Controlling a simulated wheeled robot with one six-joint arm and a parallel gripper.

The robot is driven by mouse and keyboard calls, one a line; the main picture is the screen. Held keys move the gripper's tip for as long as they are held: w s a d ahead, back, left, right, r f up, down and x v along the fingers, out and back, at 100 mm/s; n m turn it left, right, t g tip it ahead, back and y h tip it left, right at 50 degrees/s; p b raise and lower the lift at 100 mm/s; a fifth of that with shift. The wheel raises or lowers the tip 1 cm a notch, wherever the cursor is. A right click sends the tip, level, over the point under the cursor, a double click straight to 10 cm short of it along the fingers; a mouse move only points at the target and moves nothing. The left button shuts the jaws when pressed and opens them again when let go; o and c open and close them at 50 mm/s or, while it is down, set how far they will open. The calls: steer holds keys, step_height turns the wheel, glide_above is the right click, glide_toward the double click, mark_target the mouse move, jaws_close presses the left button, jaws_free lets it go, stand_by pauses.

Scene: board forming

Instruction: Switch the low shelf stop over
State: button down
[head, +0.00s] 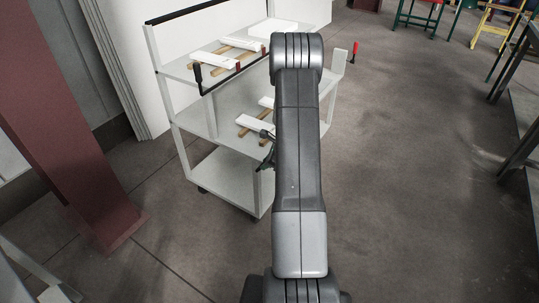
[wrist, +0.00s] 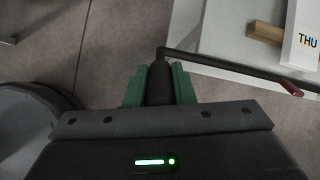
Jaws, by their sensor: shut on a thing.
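The low shelf stop (wrist: 225,68) is a thin black bar with a dark red tip. In the wrist view it runs from its black grip (wrist: 158,84) at the left along the edge of the low shelf (wrist: 212,38) to the right. My gripper (wrist: 158,90) has its green fingers shut on that grip. In the head view my gripper (head: 265,158) is at the low shelf's front, largely hidden behind my arm, which also hides most of the stop. White boards (head: 254,123) lie on wooden strips on this shelf; one in the wrist view is marked "THU" (wrist: 307,42).
The white cart (head: 225,183) has a top shelf with boards (head: 214,61) and another black stop (head: 217,84). A red-handled part (head: 355,50) stands at the cart's right side. A dark red column (head: 70,130) is at left; the floor at right is open.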

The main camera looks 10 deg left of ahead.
steer(key=shift+w+a+r+g+h+p, duration=0.2)
steer(key=shift+a+r+h+p, duration=0.25)
steer(key=shift+p, duration=1)
steer(key=shift+w+a+r+g+h+p, duration=0.15)
steer(key=shift+a+r+h+p, duration=0.35)
steer(key=shift+p, duration=0.95)
steer(key=shift+a+f+g+h+p, duration=0.1)
steer(key=shift+a+g+h+p, duration=0.2)
steer(key=shift+h+p, duration=0.55)
steer(key=shift+w+a+f+g+h+p, duration=0.1)
steer(key=shift+w+a+g+h+p, duration=0.2)
steer(key=shift+a+h+p, duration=0.4)
steer(key=shift+w+a+g+h, duration=0.25)
steer(key=shift+a+h, duration=0.35)
steer(key=shift+h, duration=0.1)
steer(key=c, duration=1.2)
jaws_free()
steer(key=shift+c, duration=0.2)
